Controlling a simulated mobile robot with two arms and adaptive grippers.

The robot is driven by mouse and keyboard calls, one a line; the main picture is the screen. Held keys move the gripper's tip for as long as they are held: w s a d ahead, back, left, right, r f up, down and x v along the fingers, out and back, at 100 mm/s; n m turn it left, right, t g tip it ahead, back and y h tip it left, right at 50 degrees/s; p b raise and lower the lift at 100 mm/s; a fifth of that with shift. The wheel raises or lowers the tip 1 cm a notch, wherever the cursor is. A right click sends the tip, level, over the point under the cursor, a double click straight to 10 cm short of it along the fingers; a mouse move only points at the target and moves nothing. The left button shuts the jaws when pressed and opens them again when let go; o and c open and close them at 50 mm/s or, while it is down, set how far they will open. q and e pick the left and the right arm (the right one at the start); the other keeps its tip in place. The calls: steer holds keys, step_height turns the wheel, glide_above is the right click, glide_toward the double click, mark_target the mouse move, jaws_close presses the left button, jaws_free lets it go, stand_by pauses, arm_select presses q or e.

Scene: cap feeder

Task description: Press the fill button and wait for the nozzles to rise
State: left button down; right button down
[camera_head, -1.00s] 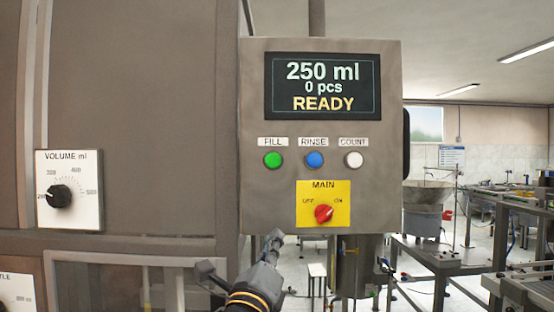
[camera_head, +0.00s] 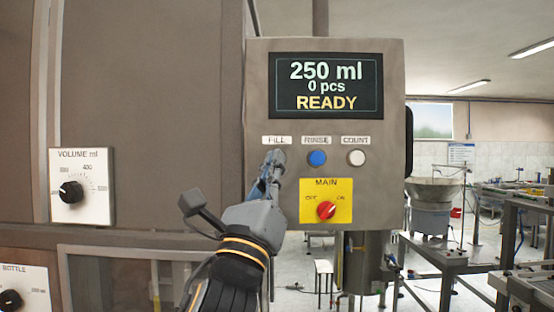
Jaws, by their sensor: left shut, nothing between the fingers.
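The control box (camera_head: 390,205) carries a screen (camera_head: 326,86) reading "250 ml, 0 pcs, READY". Below it is a row of labels: FILL (camera_head: 277,140), RINSE and COUNT. The green fill button is hidden behind the tips of my left gripper (camera_head: 273,158). The gripper is shut and empty, its fingertips pointing up at the fill button's place, just under the FILL label. I cannot tell whether the tips touch the button. The nozzles are not in view. My right gripper is not in view.
The blue rinse button (camera_head: 317,158) and white count button (camera_head: 356,158) are right of the fingertips. The red MAIN switch (camera_head: 326,210) sits on a yellow plate close by. A volume dial (camera_head: 72,192) and a bottle dial (camera_head: 11,299) are at left.

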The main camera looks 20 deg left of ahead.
arm_select(q)
steer(key=w+a, duration=0.2)
steer(key=w, duration=0.6)
steer(key=shift+w+a+b, duration=0.15)
steer(key=shift+a+b, duration=0.05)
steer(key=shift+b, duration=0.25)
steer(key=shift+w, duration=0.15)
stand_by(0.9)
steer(key=shift+w+a, duration=0.1)
steer(key=shift+w, duration=0.2)
